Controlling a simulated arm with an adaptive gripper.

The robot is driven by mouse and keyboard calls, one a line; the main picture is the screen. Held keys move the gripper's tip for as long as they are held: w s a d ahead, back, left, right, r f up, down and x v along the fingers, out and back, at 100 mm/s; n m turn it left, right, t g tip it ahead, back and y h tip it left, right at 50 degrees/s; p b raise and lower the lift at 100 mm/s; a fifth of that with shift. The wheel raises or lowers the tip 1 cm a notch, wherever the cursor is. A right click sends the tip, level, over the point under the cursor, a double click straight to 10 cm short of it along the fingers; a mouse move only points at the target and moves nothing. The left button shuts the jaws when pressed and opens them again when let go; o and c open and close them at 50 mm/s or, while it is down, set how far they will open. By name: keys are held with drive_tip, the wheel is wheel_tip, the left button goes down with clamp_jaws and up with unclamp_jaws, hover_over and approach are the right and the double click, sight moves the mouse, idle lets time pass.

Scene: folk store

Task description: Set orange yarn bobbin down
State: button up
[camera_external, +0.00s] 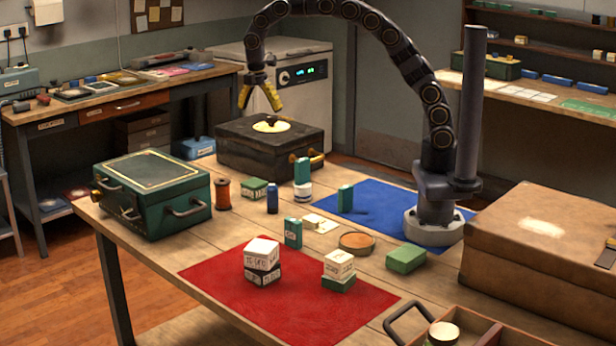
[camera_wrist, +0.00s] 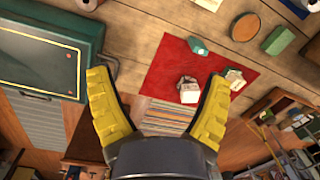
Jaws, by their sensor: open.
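The orange yarn bobbin (camera_external: 222,193) stands upright on the wooden table, just right of the green metal case (camera_external: 150,195). What looks like the same bobbin shows partly at the top edge of the wrist view (camera_wrist: 88,4). My gripper (camera_external: 259,106) is raised above the far side of the table, above the black box with a round light top (camera_external: 270,150). Its yellow fingers are spread wide with nothing between them, and they are apart from the bobbin. In the wrist view my gripper (camera_wrist: 158,76) also shows open and empty.
A red mat (camera_external: 230,290) carries stacked small boxes (camera_external: 262,262). A blue mat (camera_external: 375,222) lies by my base. Small green boxes (camera_external: 293,232), a blue bottle (camera_external: 272,198) and a round brown dish (camera_external: 356,242) stand between. A large brown case (camera_external: 545,240) fills the right.

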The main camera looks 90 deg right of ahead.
drive_tip(key=s+a+m, duration=0.4)
drive_tip(key=s+m, duration=0.2)
drive_tip(key=s, duration=1)
drive_tip(key=s+a+m, duration=0.4)
drive_tip(key=s+m, duration=0.2)
drive_tip(key=s, duration=1.1)
drive_tip(key=shift+a+r+g, duration=0.15)
drive_tip(key=shift+r+g, duration=0.25)
drive_tip(key=shift+s, duration=0.1)
